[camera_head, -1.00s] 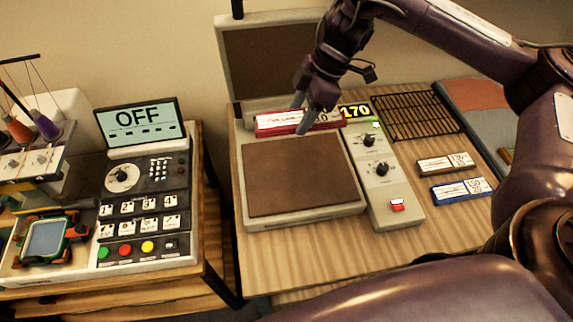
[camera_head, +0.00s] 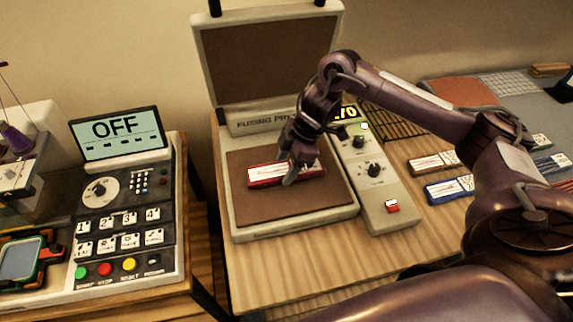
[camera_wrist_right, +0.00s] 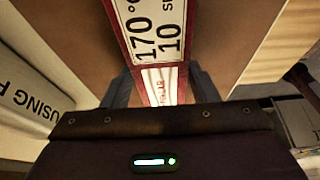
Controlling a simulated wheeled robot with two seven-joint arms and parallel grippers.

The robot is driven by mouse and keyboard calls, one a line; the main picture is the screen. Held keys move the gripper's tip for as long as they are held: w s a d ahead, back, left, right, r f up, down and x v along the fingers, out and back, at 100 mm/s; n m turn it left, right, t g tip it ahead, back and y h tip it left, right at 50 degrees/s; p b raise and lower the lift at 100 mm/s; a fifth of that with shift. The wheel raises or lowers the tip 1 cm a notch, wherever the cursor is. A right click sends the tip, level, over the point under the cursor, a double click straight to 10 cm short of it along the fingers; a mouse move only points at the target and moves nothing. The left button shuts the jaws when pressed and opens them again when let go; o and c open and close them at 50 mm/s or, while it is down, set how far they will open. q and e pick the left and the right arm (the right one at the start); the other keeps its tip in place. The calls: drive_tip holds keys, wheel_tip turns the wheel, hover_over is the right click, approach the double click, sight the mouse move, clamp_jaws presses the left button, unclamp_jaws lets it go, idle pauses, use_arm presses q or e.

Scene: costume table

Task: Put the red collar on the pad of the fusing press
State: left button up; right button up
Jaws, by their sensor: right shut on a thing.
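The red collar (camera_head: 262,176), a flat red-edged piece with a white label, is over the brown pad (camera_head: 250,208) of the fusing press (camera_head: 236,230). My right gripper (camera_head: 293,172) is shut on the collar near its right part. In the right wrist view the collar (camera_wrist_right: 150,30) lies between the two fingers, its label reading 170 °C and 10 s. I cannot tell whether the collar touches the pad or is just above it. The press's upper lid (camera_head: 265,60) stands open behind. My left gripper is not in view.
The press's control box (camera_head: 372,170) with knobs and a red switch stands right of the pad. Brown (camera_head: 433,162) and blue (camera_head: 450,189) labelled pieces lie further right, near a dark rack (camera_head: 395,122). A machine with an OFF screen (camera_head: 118,130) stands left.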

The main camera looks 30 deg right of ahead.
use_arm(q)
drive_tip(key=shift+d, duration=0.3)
use_arm(e)
drive_tip(key=shift+f, duration=0.25)
drive_tip(key=o, duration=1)
drive_tip(key=shift+f, duration=0.1)
drive_tip(key=shift+r, duration=0.25)
drive_tip(key=shift+b+v, duration=0.4)
drive_tip(key=shift+v, duration=0.8)
use_arm(q)
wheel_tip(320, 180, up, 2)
drive_tip(key=p, duration=0.2)
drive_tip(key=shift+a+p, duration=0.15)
drive_tip(key=shift+p, duration=0.25)
use_arm(e)
drive_tip(key=v, duration=0.9)
drive_tip(key=shift+d, duration=0.2)
